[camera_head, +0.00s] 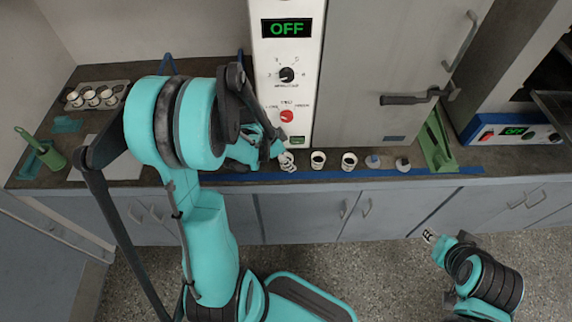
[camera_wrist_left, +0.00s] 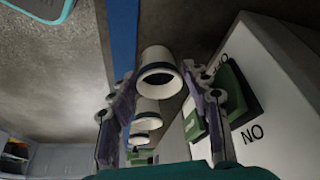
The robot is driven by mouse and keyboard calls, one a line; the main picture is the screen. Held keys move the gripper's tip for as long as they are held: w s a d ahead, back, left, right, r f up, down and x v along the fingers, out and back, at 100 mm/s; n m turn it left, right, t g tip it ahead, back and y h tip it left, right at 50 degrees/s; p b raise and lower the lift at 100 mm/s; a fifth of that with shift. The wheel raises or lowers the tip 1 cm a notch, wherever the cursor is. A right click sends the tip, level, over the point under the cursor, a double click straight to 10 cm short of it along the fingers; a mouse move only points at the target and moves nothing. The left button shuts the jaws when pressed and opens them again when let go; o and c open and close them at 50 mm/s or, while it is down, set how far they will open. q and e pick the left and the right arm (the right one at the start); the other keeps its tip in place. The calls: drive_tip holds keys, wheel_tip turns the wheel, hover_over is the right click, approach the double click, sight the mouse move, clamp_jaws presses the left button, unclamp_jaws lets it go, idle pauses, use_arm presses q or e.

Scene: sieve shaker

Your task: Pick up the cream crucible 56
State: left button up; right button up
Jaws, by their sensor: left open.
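A row of small cream crucibles stands on the counter in front of the white control panel. Two with dark openings, a middle crucible (camera_head: 318,160) and a right crucible (camera_head: 349,161), are clear in the head view. My left gripper (camera_head: 283,157) is at the row's left end, partly hiding the leftmost crucible (camera_head: 289,163). In the left wrist view my left gripper (camera_wrist_left: 160,88) is open, with the nearest crucible (camera_wrist_left: 158,62) between its fingers. Contact cannot be judged. No number 56 is readable. My right gripper (camera_head: 431,236) is away from the counter, over the floor.
Two small grey pieces (camera_head: 373,161) (camera_head: 403,164) continue the row rightward. A green stand (camera_head: 436,145) is beyond them. A blue strip (camera_head: 340,175) runs along the counter front. A tray (camera_head: 70,105) with several cups sits at the left. The control panel (camera_head: 286,60) rises close behind.

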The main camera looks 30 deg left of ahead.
use_arm(q)
drive_tip(key=c, duration=1)
drive_tip(key=shift+o, duration=0.2)
drive_tip(key=shift+r, duration=0.1)
